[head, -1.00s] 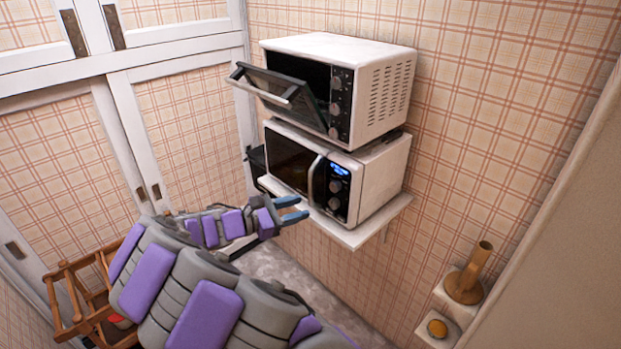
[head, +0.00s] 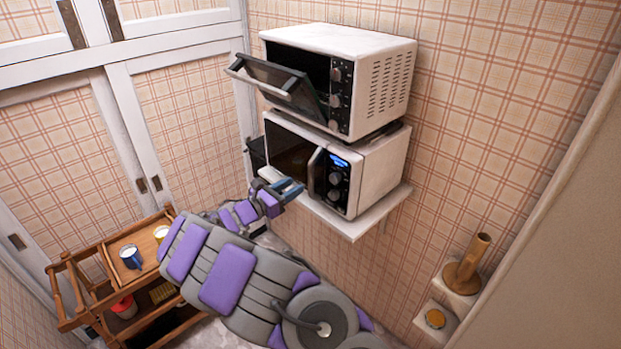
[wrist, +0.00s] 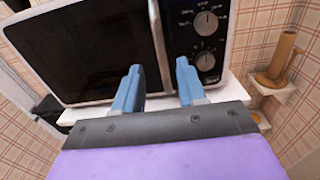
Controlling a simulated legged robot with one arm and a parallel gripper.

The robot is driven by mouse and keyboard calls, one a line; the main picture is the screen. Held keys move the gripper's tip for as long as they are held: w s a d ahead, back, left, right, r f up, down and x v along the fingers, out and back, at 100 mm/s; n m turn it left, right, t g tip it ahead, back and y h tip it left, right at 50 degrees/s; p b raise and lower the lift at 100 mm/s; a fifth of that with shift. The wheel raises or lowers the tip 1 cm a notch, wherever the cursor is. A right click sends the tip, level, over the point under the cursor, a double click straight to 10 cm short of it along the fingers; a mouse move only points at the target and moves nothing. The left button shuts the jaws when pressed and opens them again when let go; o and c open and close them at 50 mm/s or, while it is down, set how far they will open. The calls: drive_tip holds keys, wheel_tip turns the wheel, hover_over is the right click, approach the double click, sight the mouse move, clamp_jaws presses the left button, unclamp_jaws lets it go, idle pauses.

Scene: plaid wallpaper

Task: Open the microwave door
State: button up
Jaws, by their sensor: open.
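The microwave (head: 378,175) is the lower of two stacked white appliances, with a dark door (head: 288,150), a vertical handle (head: 316,172) and a control panel with a blue display. Its door looks shut. My gripper (head: 292,188) is open in front of the door's lower part, just left of the handle in the head view. In the wrist view, the blue fingers of my gripper (wrist: 157,72) point at the microwave front, one on each side of the handle's line (wrist: 158,35). Nothing shows between them. I cannot tell how far they are from the handle.
A toaster oven (head: 385,85) sits on top, its door (head: 275,86) hanging partly open above my gripper. A white shelf (head: 355,227) carries both. A wooden cart (head: 110,250) with mugs stands at the left. Small wall shelves (head: 450,290) are at the right.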

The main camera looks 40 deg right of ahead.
sight(309, 177)
drive_tip(key=d, duration=0.5)
drive_tip(key=d+b, duration=0.1)
drive_tip(key=d, duration=0.2)
drive_tip(key=shift+w+d, duration=0.3)
drive_tip(key=shift+w, duration=0.05)
drive_tip(key=shift+c, duration=0.2)
clamp_jaws()
drive_tip(key=shift+a+r, duration=0.1)
